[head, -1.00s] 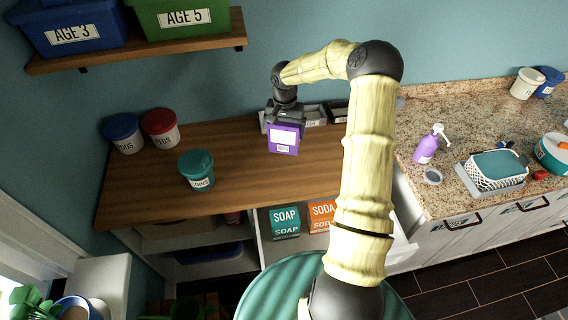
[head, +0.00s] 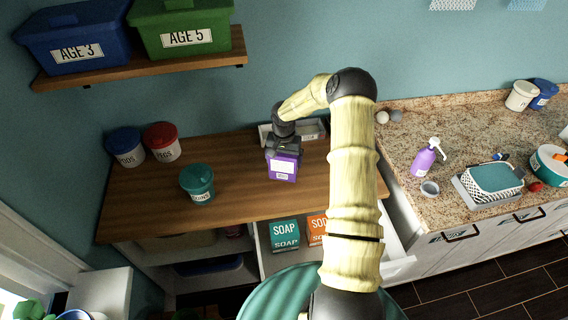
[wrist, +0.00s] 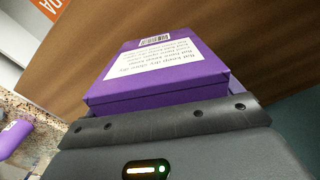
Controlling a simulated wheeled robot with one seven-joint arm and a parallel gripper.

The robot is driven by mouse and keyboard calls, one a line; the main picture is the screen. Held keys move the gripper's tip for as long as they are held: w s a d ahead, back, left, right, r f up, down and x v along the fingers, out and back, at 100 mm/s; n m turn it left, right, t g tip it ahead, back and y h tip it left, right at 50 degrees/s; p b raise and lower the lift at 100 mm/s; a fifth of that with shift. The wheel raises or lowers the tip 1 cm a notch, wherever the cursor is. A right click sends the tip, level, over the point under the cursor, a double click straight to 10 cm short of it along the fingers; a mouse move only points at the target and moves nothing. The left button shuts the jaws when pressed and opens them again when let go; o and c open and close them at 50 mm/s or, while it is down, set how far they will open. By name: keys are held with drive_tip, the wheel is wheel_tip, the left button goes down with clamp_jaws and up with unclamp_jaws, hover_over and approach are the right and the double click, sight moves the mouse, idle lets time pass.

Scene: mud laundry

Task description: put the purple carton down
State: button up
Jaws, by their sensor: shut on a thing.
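The purple carton (head: 283,167) has a white label and hangs upright below my gripper (head: 285,150) in the head view. It is over the wooden counter (head: 235,190), near the middle; I cannot tell whether its base touches the wood. In the wrist view the carton (wrist: 160,70) fills the middle, with its printed label facing the camera. My gripper (wrist: 165,115) is shut on the carton. The far side of the carton is hidden.
A teal tub (head: 197,183) stands left of the carton. Blue (head: 126,147) and red-lidded (head: 162,142) tubs stand further left. A pale tray (head: 310,130) lies behind. Teal soap (head: 285,234) and orange soda (head: 317,229) boxes sit below the front edge. The wood between is clear.

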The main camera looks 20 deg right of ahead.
drive_tip(key=shift+f+p, duration=0.35)
drive_tip(key=shift+f, duration=0.95)
drive_tip(key=shift+f, duration=0.1)
drive_tip(key=o, duration=1)
drive_tip(key=shift+o, duration=0.2)
wheel_tip(320, 180, up, 12)
drive_tip(key=b, duration=0.3)
